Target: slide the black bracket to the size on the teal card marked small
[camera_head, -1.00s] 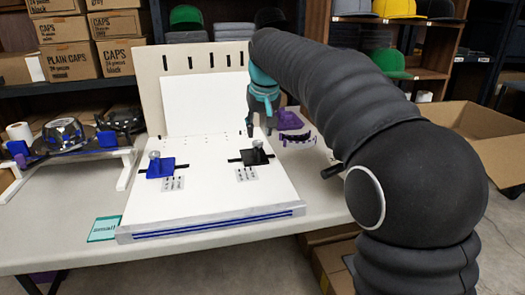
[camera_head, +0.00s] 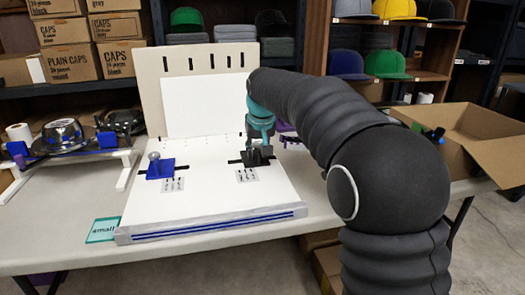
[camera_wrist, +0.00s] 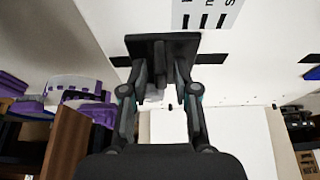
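The black bracket (camera_head: 258,158) lies over a dark slot on the right of the white board; it also shows in the wrist view (camera_wrist: 135,44). My gripper (camera_head: 259,141) is down over it. In the wrist view my gripper's fingers (camera_wrist: 160,82) stand on either side of the bracket's upright part, with gaps visible; the fingers look open, and contact is not clear. A small printed size label (camera_head: 247,175) with dark marks lies in front of the bracket; its letters are too small to read. The teal card (camera_head: 103,230) at the front left reads "small".
A blue bracket (camera_head: 160,171) with a silver knob sits on the left of the board (camera_head: 215,208), with its own label (camera_head: 173,184). An open cardboard box (camera_head: 485,140) is at right, beyond my arm.

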